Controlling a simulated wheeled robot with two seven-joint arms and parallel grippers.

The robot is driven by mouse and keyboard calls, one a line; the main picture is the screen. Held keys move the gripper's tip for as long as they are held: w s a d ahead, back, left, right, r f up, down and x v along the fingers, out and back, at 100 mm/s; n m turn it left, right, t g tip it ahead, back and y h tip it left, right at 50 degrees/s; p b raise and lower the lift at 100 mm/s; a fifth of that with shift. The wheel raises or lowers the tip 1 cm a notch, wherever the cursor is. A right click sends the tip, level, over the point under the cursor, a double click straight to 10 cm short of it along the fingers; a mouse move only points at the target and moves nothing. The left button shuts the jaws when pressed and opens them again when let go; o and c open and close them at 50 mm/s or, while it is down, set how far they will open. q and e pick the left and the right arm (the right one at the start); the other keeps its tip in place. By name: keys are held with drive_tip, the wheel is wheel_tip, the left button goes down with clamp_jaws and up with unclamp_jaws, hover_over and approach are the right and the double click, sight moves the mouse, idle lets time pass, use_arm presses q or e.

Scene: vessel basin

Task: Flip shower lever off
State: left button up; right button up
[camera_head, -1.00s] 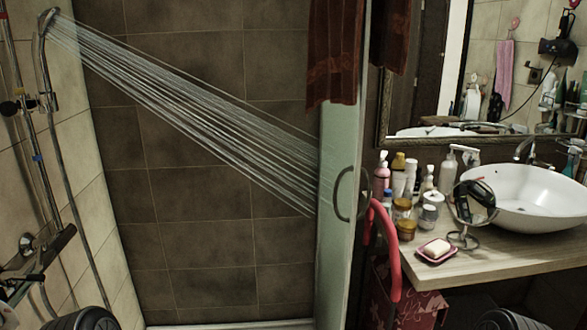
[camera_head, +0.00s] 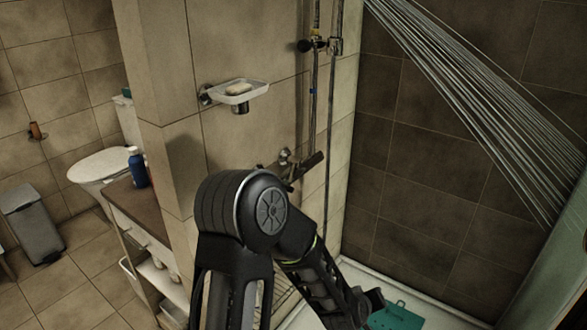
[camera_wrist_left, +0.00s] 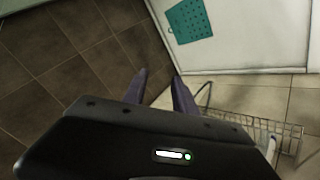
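The shower mixer bar (camera_head: 305,168) is on the tiled wall, with a small lever or knob (camera_head: 285,156) at its near end. My arm partly covers the space below it, and the lever's exact position is hard to tell. Water (camera_head: 470,100) still streams from the upper part of the shower down to the right. My left arm reaches in front of the mixer, with its forearm pointing down and right. My left gripper (camera_wrist_left: 158,84) has two dark fingers apart with nothing between them. It is below and away from the mixer, which is not in the wrist view. My right gripper is out of view.
A soap dish (camera_head: 240,92) juts from the wall above my arm. A teal mat (camera_head: 397,316) lies on the white shower tray. A wire rack (camera_wrist_left: 265,128) is near my left gripper. A shelf unit (camera_head: 135,205) with a blue bottle stands left; a glass panel is at right.

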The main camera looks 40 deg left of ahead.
use_arm(q)
drive_tip(key=w+a+r+n+t+y, duration=0.25)
drive_tip(key=a+r+n, duration=0.25)
drive_tip(key=a+r, duration=0.4)
drive_tip(key=n+g+y+p, duration=0.1)
drive_tip(key=n+g+y, duration=0.2)
drive_tip(key=n+y, duration=1.05)
approach(292, 176)
drive_tip(key=a+r+n+h, duration=0.2)
drive_tip(key=n+h, duration=0.2)
drive_tip(key=h, duration=0.1)
drive_tip(key=shift+a+r+n+y, duration=0.1)
drive_tip(key=shift+a+n+y, duration=0.25)
drive_tip(key=shift+n, duration=0.5)
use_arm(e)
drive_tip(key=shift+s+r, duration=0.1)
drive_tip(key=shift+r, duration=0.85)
use_arm(q)
drive_tip(key=shift+p+x, duration=1.15)
drive_tip(key=shift+x, duration=2.7)
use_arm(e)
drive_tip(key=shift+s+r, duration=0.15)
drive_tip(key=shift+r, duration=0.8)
use_arm(q)
drive_tip(key=shift+d, duration=0.1)
drive_tip(key=shift+c, duration=0.3)
